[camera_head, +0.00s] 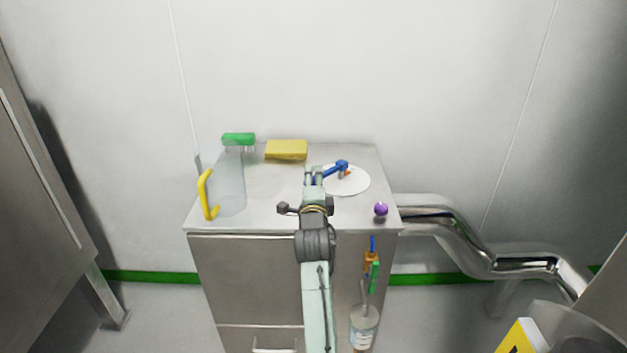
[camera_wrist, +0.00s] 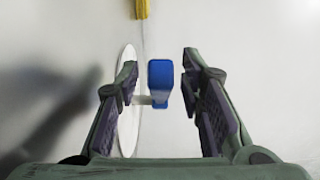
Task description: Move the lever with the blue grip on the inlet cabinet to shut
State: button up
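The lever's blue grip (camera_head: 340,164) shows on the cabinet top in the head view, above a round white plate (camera_head: 350,184). A small orange-red mark shows on the plate near the lever. My gripper (camera_head: 315,172) is over the cabinet top at the left edge of the plate, beside the grip. In the wrist view, my gripper (camera_wrist: 160,64) is open. The blue grip (camera_wrist: 160,86) stands between its two fingers, with a visible gap on both sides. The white plate (camera_wrist: 127,130) is partly hidden behind the left finger.
On the cabinet (camera_head: 250,290) top are a clear jug with a yellow handle (camera_head: 207,194), a green brush (camera_head: 238,139), a yellow sponge (camera_head: 286,150) and a purple ball (camera_head: 381,209). A metal pipe (camera_head: 455,230) runs off to the right. A wall (camera_head: 340,70) stands behind.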

jog(key=shift+c, duration=0.5)
grip_shut()
dwell(0.3)
